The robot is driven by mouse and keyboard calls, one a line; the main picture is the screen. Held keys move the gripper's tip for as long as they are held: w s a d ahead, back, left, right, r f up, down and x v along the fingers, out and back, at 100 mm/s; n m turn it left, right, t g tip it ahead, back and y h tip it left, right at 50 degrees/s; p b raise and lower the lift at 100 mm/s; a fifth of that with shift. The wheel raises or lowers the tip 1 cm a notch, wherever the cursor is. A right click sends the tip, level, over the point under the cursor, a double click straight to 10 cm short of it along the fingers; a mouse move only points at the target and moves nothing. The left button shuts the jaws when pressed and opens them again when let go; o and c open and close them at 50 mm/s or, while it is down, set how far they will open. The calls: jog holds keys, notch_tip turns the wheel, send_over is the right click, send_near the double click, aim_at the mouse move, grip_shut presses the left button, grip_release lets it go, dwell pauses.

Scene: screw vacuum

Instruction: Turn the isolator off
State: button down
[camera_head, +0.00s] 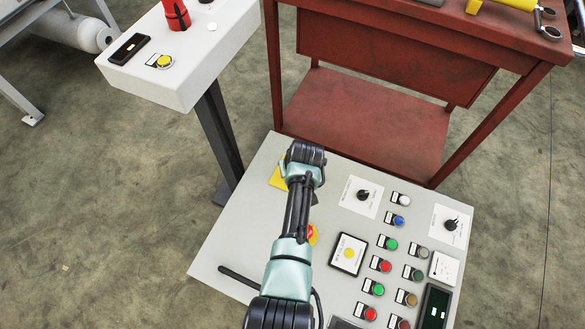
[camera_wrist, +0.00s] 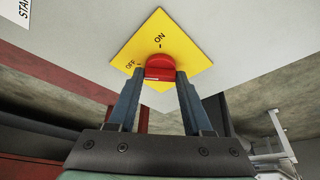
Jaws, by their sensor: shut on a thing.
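The isolator is a red rotary knob (camera_wrist: 160,66) on a yellow square plate (camera_wrist: 185,45) marked ON and OFF. In the wrist view the ON mark is straight above the knob and OFF is to its left. My gripper (camera_wrist: 160,78) is shut on the red knob, one finger on each side. In the head view only a corner of the yellow plate (camera_head: 277,180) shows beside my arm, at the panel's far left; the knob is hidden there. The knob's exact pointing is hard to tell.
A red table (camera_head: 365,120) stands behind. A white console (camera_head: 185,62) stands at the back left.

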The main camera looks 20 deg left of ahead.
jog(key=shift+n, duration=0.6)
jog(key=shift+c, duration=1.6)
grip_release()
jog(key=p+v, duration=0.6)
jog(key=v, duration=0.7)
jog(key=shift+w+d, duration=0.2)
jog(key=shift+w, duration=0.05)
